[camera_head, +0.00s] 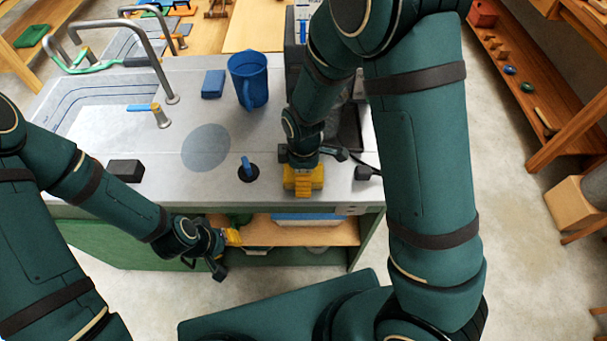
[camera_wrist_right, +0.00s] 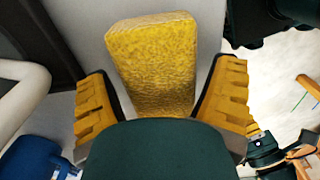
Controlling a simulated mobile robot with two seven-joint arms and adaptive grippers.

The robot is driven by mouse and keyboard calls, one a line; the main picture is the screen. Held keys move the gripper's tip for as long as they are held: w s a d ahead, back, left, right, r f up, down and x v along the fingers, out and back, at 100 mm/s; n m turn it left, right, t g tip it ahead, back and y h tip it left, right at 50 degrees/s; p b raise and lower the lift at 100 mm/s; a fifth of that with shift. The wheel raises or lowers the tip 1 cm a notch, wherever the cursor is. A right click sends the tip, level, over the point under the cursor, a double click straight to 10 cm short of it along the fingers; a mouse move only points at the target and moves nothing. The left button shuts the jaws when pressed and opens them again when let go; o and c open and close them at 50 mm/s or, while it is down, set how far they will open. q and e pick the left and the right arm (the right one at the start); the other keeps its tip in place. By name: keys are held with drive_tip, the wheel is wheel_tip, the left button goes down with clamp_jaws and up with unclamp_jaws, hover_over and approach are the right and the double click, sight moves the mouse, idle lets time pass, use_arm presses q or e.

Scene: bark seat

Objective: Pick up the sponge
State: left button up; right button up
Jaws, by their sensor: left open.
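A yellow sponge (camera_wrist_right: 155,65) lies between the two yellow-padded fingers of my right gripper (camera_wrist_right: 165,100) in the right wrist view. The fingers are spread, one on each side of the sponge, with gaps showing. In the head view, the sponge (camera_head: 303,187) is at the counter's front edge, directly below my right gripper (camera_head: 302,168), which partly hides it. My left gripper (camera_head: 228,248) is open and empty, low in front of the counter's shelf.
On the grey counter (camera_head: 110,195) are a blue mug (camera_head: 249,82), a blue block (camera_head: 213,84), a dark block (camera_head: 126,170) and a round black fitting with a blue lever (camera_head: 248,172). A sink with a tall tap (camera_head: 160,75) is at left. A wooden shelf (camera_head: 325,233) sits below.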

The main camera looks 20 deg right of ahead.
drive_tip(key=c, duration=0.5)
drive_tip(key=shift+c, duration=0.2)
